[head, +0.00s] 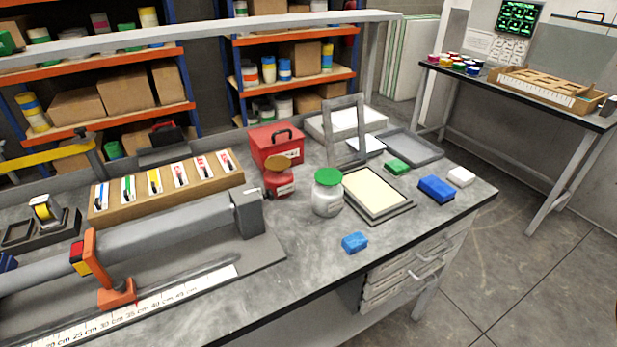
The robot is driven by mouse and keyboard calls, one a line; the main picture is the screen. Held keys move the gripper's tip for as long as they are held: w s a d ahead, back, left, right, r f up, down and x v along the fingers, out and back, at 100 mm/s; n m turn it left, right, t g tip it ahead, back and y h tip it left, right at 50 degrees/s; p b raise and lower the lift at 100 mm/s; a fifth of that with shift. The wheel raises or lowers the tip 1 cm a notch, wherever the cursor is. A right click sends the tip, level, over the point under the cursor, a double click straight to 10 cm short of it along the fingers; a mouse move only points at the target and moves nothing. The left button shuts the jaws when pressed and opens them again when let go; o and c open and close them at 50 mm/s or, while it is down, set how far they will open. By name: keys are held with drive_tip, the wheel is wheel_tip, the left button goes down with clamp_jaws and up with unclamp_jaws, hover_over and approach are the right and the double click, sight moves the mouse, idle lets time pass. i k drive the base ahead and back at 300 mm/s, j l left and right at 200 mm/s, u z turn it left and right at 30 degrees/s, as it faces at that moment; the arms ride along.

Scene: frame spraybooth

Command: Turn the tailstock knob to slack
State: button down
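A long grey bar (150,235) lies over a grey bed on the workbench at the left. A grey upright block (247,213) stands at its right end. An orange bracket (93,263) crosses the front of the bar. It carries a red-and-yellow piece (80,257) and an orange foot (117,293) beside a white centimetre scale (150,309). I cannot tell which part is the tailstock knob, or its setting. The bar's left end is cut off by the picture edge. My gripper is not in view.
A rack of coloured strips (165,192), a red box (276,145), a red jar (279,180), a green-lidded jar (328,195) and a blue block (355,242) stand on the bench. A cream-filled tray (407,210) lies at the right. The floor (510,260) at right is clear.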

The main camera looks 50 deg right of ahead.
sight(269, 195)
drive_tip(key=k+l, duration=0.1)
drive_tip(key=l, duration=0.3)
drive_tip(key=k+l+u, duration=0.1)
drive_tip(key=l, duration=0.35)
drive_tip(key=k+l, duration=0.15)
drive_tip(key=l, duration=0.25)
drive_tip(key=k+l+u, duration=0.1)
drive_tip(key=l, duration=0.35)
